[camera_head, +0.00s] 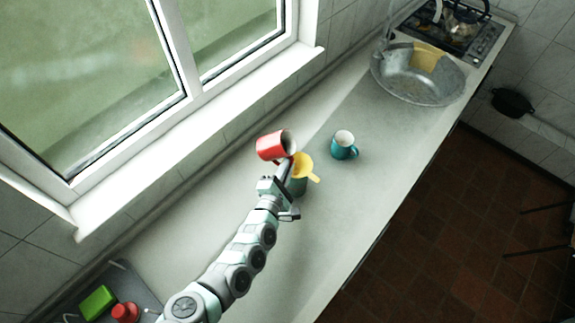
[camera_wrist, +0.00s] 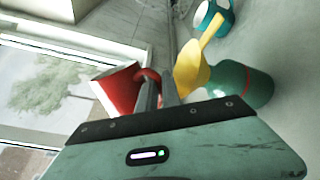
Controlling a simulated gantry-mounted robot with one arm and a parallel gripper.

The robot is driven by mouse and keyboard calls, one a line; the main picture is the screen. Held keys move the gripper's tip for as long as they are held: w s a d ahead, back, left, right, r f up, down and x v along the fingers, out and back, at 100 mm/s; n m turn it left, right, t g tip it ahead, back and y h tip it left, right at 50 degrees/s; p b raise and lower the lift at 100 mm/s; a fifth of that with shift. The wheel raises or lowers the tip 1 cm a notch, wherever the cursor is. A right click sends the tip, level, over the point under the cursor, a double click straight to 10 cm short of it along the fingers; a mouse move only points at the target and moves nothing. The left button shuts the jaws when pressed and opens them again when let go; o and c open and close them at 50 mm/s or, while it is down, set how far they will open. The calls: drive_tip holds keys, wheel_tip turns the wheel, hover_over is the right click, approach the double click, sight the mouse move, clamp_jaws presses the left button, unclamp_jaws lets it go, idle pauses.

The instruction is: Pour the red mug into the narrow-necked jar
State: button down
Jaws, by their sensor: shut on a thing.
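No stream is visible.
A teal mug (camera_head: 343,147) stands right of the jar. A metal basin (camera_head: 415,88) with a yellow item and a stove (camera_head: 462,30) are farther back. A window sill (camera_head: 200,140) borders the left. Green and red items lie at lower left. The counter's front is clear.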

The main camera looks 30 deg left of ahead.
drive_tip(key=shift+s+a+r+m+y+p, duration=0.2)
drive_tip(key=shift+m+p, duration=0.55)
drive_tip(key=shift+p, duration=0.6)
drive_tip(key=shift+w+a+r+m+y+p, duration=0.1)
drive_tip(key=shift+a+r+m+p, duration=0.15)
drive_tip(key=shift+m+p, duration=0.8)
idle(1.4)
drive_tip(key=shift+d+f+m+g+p, duration=0.3)
drive_tip(key=shift+f+m+p, duration=0.15)
drive_tip(key=shift+p, duration=0.9)
drive_tip(key=shift+m+p, duration=0.25)
drive_tip(key=shift+p, duration=0.2)
idle(0.6)
drive_tip(key=shift+a, duration=0.1)
drive_tip(key=shift+r+n+t+b, duration=0.2)
drive_tip(key=shift+r+n+b, duration=0.1)
drive_tip(key=shift+n+b, duration=1.05)
drive_tip(key=shift+r+n+t+b, duration=0.25)
drive_tip(key=shift+n+b, duration=0.7)
drive_tip(key=shift+b, duration=0.65)
drive_tip(key=shift+r, duration=0.1)
